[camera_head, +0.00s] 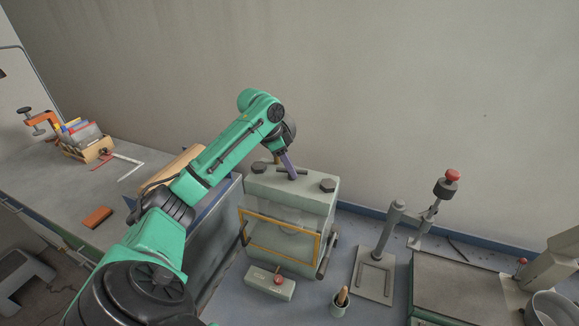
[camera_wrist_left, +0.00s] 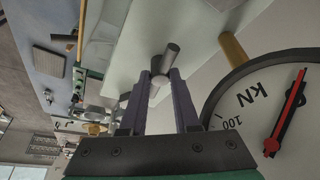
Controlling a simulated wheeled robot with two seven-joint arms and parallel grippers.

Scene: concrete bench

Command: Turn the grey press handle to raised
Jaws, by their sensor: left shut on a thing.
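The press (camera_head: 318,205) is a pale grey box with a yellow-framed guard on its front, standing on the bench in the middle of the head view. The fingers and arm partly hide the handle in the head view. A round dial gauge (camera_wrist_left: 262,106) marked kN, with a red needle, is beside the gripper. My right gripper is out of view.
A orange-brown block (camera_head: 97,217) and a wooden rack (camera_head: 88,147) are at left.

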